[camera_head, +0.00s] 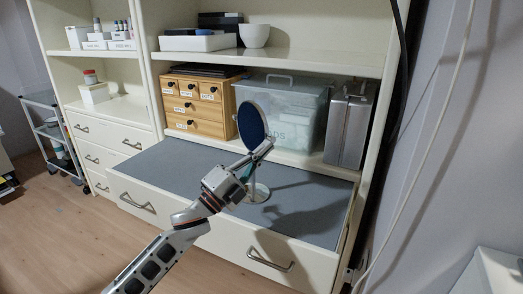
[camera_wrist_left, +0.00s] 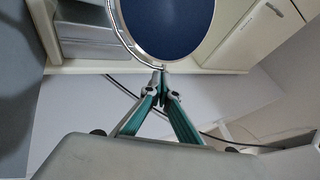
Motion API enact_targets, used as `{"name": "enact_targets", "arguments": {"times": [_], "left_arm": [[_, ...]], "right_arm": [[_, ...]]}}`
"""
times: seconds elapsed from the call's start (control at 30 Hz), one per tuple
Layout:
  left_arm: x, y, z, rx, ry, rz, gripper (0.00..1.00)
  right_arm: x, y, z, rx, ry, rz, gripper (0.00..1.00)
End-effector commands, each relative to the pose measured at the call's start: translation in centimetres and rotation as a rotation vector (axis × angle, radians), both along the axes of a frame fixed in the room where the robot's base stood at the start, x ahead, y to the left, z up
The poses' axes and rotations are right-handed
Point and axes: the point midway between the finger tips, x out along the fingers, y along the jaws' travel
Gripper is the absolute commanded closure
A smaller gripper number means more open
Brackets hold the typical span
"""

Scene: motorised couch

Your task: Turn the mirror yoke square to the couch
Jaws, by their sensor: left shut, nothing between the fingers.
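The round mirror (camera_head: 251,125) has a dark blue face and a thin pale yoke around its rim. It stands upright on a thin stem with a round base (camera_head: 257,193) on the grey couch top (camera_head: 185,165). Its face is turned at an angle to the front edge. My left gripper (camera_head: 267,146) is shut and empty, at the lower right of the mirror's rim. In the left wrist view the closed fingertips (camera_wrist_left: 163,82) lie just below the rim of the mirror (camera_wrist_left: 170,22). I cannot tell whether they touch it. My right gripper is out of view.
Behind the mirror stand a wooden drawer box (camera_head: 198,103), a translucent bin (camera_head: 292,107) and a grey metal case (camera_head: 350,128). A shelf (camera_head: 290,60) runs above them with a white bowl (camera_head: 254,36). The grey top is clear left of the stand.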

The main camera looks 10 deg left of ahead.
Motion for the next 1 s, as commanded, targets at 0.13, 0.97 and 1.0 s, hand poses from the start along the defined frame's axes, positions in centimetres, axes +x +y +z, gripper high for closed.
{"name": "enact_targets", "arguments": {"times": [0.13, 0.97, 1.0], "left_arm": [[0.2, -0.5, 0.2, -0.003, -0.001, 0.041, 1.0], [3.3, -3.6, 0.0, 0.0, 0.0, 0.043, 1.0], [3.3, -3.7, 0.0, 0.0, 0.0, 0.043, 1.0]], "right_arm": [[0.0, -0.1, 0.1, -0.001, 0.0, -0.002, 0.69], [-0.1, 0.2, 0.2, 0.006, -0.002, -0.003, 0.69], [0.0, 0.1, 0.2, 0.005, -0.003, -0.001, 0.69]]}}
